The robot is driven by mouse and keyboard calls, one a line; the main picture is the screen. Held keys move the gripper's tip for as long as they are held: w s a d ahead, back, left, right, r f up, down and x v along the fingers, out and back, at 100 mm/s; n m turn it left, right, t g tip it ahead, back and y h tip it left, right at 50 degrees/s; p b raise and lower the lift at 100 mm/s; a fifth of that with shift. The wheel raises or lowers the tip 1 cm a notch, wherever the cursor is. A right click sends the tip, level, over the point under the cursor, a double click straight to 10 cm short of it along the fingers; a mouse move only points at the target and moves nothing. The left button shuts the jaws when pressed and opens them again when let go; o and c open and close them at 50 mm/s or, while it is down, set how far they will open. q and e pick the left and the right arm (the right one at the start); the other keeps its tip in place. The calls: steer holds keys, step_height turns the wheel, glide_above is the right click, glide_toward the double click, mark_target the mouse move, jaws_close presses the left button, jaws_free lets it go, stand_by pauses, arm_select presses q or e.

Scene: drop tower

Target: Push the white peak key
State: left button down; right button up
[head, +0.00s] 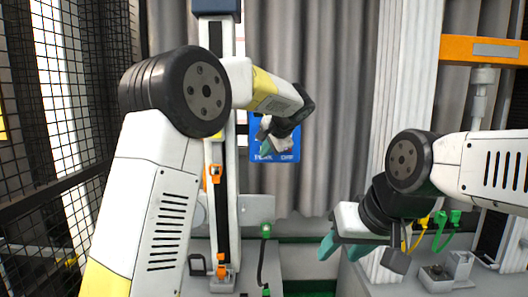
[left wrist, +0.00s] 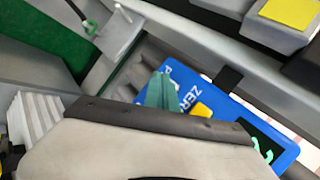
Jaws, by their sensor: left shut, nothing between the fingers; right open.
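The blue panel (head: 256,152) hangs on the upright column, with white lettering along its lower edge. My left gripper (head: 266,146) is in front of it and covers most of its face. In the left wrist view the panel (left wrist: 225,122) shows the word ZERO, a yellow key (left wrist: 203,110) and green digits on a dark display. The shut teal fingertips (left wrist: 163,88) overlap the panel beside that lettering; I cannot tell whether they touch it. I cannot make out the white peak key; the gripper may hide it. My right gripper (head: 346,246) is open and empty, well to the right.
The column (head: 231,190) carries an orange clip (head: 214,173). A green plug with a cable (head: 265,231) is below the panel. Yellow and green plugs (head: 441,218) are by my right arm. Black mesh fencing (head: 70,130) stands at the left, and a grey curtain (head: 345,100) is behind.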

arm_select(q)
steer(key=s, duration=0.5)
stand_by(0.7)
steer(key=s+a+n+g+h, duration=0.1)
steer(key=s+a+n, duration=0.1)
steer(key=s+a, duration=0.55)
steer(key=s+a+f+n+h, duration=0.1)
steer(key=s+a+f+n, duration=0.1)
steer(key=s, duration=0.6)
steer(key=s+a+f+n+g+h, duration=0.1)
steer(key=s+a+f+n+h, duration=0.1)
steer(key=s, duration=0.7)
steer(key=s+a+f+n+h, duration=0.2)
steer(key=s+a+f+n, duration=0.1)
steer(key=s, duration=0.6)
step_height(320, 180, down, 2)
steer(key=shift+f+n+g, duration=0.25)
steer(key=shift+n+g, duration=0.15)
steer(key=shift+n, duration=0.3)
steer(key=shift+a, duration=0.1)
